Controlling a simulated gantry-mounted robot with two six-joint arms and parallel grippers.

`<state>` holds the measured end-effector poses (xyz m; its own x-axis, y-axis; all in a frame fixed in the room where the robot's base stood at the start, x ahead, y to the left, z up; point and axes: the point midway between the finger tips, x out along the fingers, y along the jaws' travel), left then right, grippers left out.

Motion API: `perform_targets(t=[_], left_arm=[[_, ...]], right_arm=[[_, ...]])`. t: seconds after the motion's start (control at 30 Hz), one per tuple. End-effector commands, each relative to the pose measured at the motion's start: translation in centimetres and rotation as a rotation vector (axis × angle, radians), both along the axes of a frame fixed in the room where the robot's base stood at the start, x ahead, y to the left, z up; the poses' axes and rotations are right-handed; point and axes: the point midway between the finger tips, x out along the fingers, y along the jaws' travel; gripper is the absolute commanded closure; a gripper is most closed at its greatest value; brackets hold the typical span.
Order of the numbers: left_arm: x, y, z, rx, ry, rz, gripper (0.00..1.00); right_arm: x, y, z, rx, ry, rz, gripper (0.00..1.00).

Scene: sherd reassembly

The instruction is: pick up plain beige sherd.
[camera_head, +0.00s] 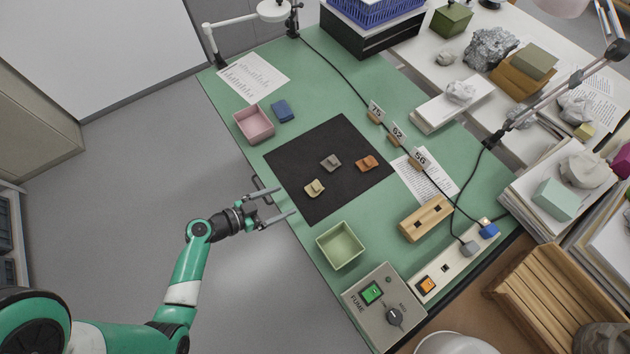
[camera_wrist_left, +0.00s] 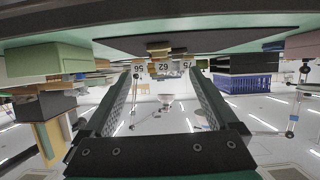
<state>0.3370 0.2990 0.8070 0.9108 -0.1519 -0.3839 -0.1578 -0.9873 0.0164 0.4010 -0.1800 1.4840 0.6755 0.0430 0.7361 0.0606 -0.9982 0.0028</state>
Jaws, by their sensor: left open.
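The plain beige sherd (camera_head: 315,187) lies on the black mat (camera_head: 335,150), towards its near left part. A grey sherd (camera_head: 331,162) and an orange-brown sherd (camera_head: 368,163) lie farther back on the same mat. My left gripper (camera_head: 282,205) is open and empty, beside the table's left edge and apart from the beige sherd, to its left. In the left wrist view its two fingers (camera_wrist_left: 160,95) stand wide apart with nothing between them. My right gripper is in neither view.
A pink tray (camera_head: 254,124) and a blue block (camera_head: 283,111) stand behind the mat; a green tray (camera_head: 341,246) stands in front. Number markers (camera_head: 397,133) and a cable run along the right. A control box (camera_head: 385,307) sits at the near end.

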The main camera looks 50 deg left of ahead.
Motion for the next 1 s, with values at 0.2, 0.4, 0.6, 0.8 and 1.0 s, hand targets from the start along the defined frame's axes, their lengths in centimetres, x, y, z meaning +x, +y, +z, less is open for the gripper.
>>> perform_targets(t=[0.2,0.4,0.6,0.8,1.0], left_arm=[[2.1,-0.5,-2.1,0.006,-0.005,-0.005,0.07],[4.7,-0.9,-2.2,0.001,-0.002,-0.004,0.07],[5.4,-1.0,-2.3,0.001,-0.001,0.000,0.07],[7.9,-1.6,-3.4,0.002,-0.002,-0.004,0.07],[10.1,-1.9,-4.2,0.002,-0.002,-0.001,0.07]], right_arm=[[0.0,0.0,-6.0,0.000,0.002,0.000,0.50],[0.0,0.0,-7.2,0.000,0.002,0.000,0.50],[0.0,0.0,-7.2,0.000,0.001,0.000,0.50],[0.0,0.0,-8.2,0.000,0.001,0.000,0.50],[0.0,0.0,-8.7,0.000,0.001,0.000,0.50]])
